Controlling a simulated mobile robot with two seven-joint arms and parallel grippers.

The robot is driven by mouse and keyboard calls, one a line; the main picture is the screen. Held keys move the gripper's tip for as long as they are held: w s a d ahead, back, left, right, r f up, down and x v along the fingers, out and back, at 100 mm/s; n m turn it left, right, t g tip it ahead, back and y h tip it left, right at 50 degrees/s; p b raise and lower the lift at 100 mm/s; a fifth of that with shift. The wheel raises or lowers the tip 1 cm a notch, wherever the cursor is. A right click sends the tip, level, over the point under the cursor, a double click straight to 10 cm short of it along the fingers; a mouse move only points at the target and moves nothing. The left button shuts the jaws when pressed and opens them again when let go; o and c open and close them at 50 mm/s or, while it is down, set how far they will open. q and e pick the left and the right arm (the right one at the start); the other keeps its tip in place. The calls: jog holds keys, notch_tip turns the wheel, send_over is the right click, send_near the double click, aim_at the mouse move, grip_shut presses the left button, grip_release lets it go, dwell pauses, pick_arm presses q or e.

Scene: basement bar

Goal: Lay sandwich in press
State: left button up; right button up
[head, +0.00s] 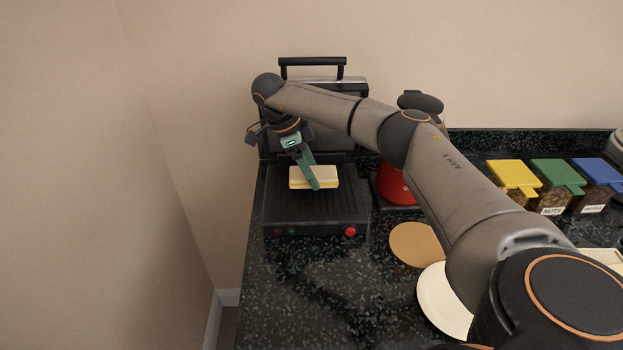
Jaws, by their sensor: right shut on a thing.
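The sandwich (327,174) is a pale, flat block with a yellowish layer, over the ribbed lower plate of the press. My right gripper (312,177) is shut on it from above, one green finger showing across its front. I cannot tell whether the sandwich touches the plate. The press (281,214) is dark, with its lid raised at the back, a handle on top and a red knob at the front. My right arm hides part of the lid. My left gripper is not in view.
A red appliance (392,188) stands right of the press. A round tan board (416,244) and a cream plate (440,299) lie in front, the plate partly behind my arm. Yellow (512,174), green (556,173) and blue (596,172) lidded containers stand at right. The front-left counter is clear.

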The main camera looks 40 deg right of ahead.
jog(key=shift+f, duration=1.5)
jog(key=o, duration=1.4)
jog(key=shift+r, duration=0.1)
jog(key=v, duration=1.2)
jog(key=shift+b, duration=0.35)
